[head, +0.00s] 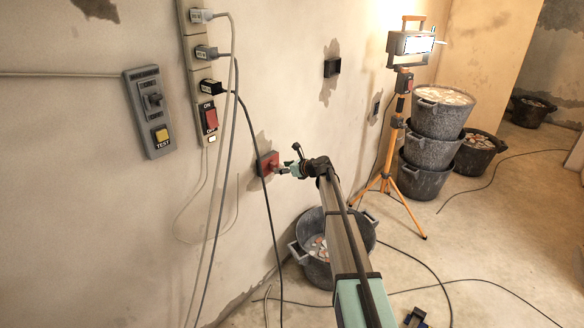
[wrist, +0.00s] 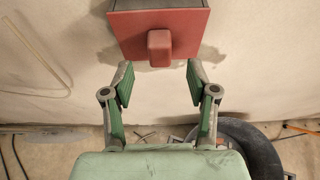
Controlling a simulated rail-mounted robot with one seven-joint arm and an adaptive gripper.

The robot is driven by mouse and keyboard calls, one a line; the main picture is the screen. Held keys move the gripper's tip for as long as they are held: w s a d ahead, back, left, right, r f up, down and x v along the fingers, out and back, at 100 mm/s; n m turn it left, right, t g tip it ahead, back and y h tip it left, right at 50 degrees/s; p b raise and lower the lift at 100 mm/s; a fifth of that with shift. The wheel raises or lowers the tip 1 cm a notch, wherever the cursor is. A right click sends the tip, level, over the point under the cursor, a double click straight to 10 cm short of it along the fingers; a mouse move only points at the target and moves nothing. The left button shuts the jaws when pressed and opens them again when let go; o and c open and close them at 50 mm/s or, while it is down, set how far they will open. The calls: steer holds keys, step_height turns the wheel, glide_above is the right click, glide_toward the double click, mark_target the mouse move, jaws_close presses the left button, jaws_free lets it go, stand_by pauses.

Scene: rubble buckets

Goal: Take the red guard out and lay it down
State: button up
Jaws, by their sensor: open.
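The red guard (head: 267,164) is a square red plate set in a box on the wall, left of the picture's middle in the head view. In the wrist view the red guard (wrist: 190,31) fills the top middle, with a raised red knob (wrist: 159,45) at its centre. My gripper (wrist: 159,80) is open and empty, its two green fingers spread below and to either side of the knob. In the head view my gripper (head: 284,170) is close in front of the guard, and its fingers are too small to tell apart.
A bucket of rubble (head: 305,255) stands on the floor below my arm. An orange work-light tripod (head: 387,186) and stacked buckets (head: 430,150) stand further right. Cables hang from the power strip (head: 192,60). A dark open box (head: 332,67) is on the wall. Cables cross the open floor.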

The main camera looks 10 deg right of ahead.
mark_target(272, 166)
steer(key=shift+x, duration=2.1)
steer(key=shift+s, duration=0.1)
jaws_close()
